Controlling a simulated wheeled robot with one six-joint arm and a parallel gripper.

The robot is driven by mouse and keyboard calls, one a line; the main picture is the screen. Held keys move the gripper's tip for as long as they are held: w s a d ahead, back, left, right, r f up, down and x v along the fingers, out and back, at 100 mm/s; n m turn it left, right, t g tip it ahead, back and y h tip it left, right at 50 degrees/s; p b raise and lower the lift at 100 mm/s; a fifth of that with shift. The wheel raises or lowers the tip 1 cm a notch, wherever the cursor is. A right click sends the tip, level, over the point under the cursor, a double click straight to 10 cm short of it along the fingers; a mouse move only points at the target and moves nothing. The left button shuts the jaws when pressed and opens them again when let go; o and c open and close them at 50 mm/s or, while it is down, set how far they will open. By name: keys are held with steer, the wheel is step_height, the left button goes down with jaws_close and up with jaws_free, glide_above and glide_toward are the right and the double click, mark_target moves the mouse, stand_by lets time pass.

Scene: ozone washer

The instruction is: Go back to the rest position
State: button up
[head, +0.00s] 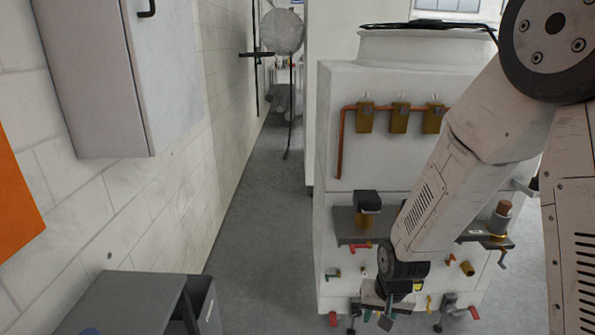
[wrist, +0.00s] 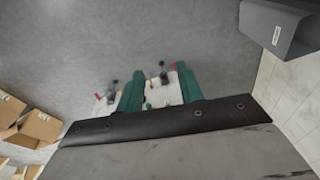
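My arm reaches down across the right of the head view, in front of the white washer machine (head: 350,90). My gripper (head: 388,312) is low by the machine's lower front, partly hidden by my own wrist. In the wrist view the two green fingers of my gripper (wrist: 160,72) stand apart with nothing held between them. White machine parts with small valves (wrist: 163,90) show beyond and between the fingers. I cannot tell the exact gap between gripper and machine.
A grey cabinet (head: 120,300) stands at lower left, below a wall cupboard (head: 120,70). Grey floor (head: 260,220) is clear between the wall and the machine. Brass valves (head: 400,118) and a dark shelf (head: 345,228) sit on the machine's front. Cardboard boxes (wrist: 40,125) lie at left.

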steer(key=s+d+r+n, duration=0.1)
steer(key=s+d+r, duration=0.2)
steer(key=s+r, duration=0.7)
steer(key=s+d+r, duration=0.4)
steer(key=s+r, duration=0.7)
steer(key=r, duration=0.7)
steer(key=shift+s+d+r+n+h, duration=0.2)
steer(key=shift+s+r+n+h, duration=0.1)
steer(key=shift+n, duration=0.1)
